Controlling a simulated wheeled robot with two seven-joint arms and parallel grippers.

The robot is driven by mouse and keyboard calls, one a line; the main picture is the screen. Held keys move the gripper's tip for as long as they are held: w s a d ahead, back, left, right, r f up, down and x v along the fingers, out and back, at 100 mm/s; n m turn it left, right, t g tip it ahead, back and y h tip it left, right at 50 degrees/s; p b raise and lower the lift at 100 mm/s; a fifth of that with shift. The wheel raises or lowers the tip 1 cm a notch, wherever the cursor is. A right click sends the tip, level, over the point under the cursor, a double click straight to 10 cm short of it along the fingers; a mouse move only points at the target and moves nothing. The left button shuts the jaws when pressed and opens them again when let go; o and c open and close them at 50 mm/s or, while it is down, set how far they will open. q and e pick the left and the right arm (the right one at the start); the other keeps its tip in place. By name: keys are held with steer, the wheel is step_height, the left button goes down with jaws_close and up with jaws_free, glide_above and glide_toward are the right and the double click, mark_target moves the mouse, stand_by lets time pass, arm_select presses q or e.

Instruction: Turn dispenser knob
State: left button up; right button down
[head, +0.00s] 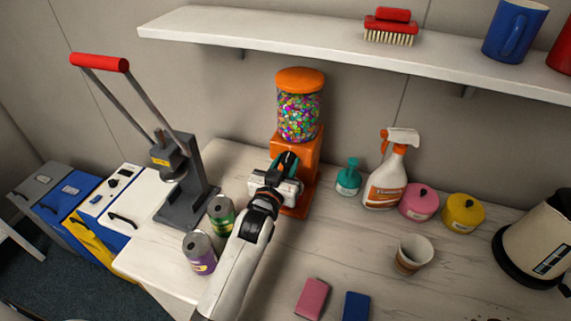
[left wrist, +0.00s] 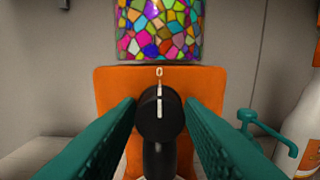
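The dispenser (head: 298,115) stands on the counter, with an orange lid and base and a clear jar of colourful candy. Its black knob (left wrist: 160,112) shows in the left wrist view on the orange front, with a white line that stands upright below a "0" mark. My left gripper (head: 287,163) is in front of the orange base. In the left wrist view its teal fingers (left wrist: 160,125) are open, one on each side of the knob. A gap shows between the fingers and the knob; I cannot tell how deep they reach. My right gripper is not in view.
Two cans (head: 221,215) stand left of my left arm. A grey lever press (head: 186,185) is further left. A teal pump bottle (head: 348,178), a spray bottle (head: 386,180) and a paper cup (head: 413,254) stand right. A shelf (head: 300,47) runs above.

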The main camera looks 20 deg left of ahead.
arm_select(q)
steer(key=c, duration=0.5)
steer(key=shift+m, duration=0.4)
steer(key=m+p, duration=0.1)
steer(key=m, duration=0.2)
steer(key=shift+m, duration=0.3)
steer(key=m+p, duration=0.1)
steer(key=m, duration=1.1)
steer(key=shift+m, duration=0.4)
steer(key=m+p, duration=0.1)
steer(key=m, duration=0.2)
steer(key=shift+m, duration=1.7)
